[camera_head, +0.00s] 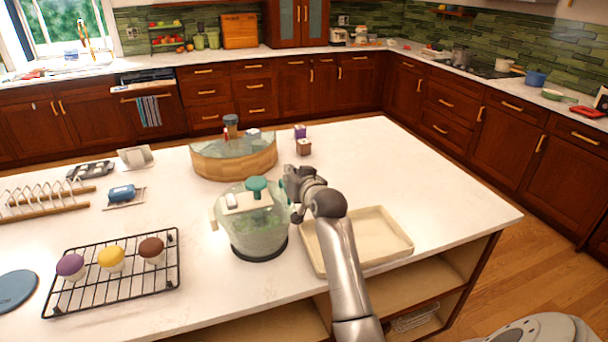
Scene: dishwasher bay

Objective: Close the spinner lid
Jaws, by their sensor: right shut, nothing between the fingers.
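The salad spinner (258,238) stands on the island counter, a clear bowl on a dark base with green contents showing through. Its clear lid (235,206) carries a green knob (256,184) and a white piece on top. The lid lies over the bowl; I cannot tell whether it is fully seated. My right gripper (291,203) is shut and empty at the right side of the spinner, close to the lid's rim. Contact there is unclear. My left gripper is not in view.
A cream tray (388,229) lies right of the spinner, partly behind my right arm. A wooden-sided round container (236,164) stands behind. A black rack (112,286) with three cupcakes is at left. Small boxes (303,147) stand behind the gripper. The counter's right end is clear.

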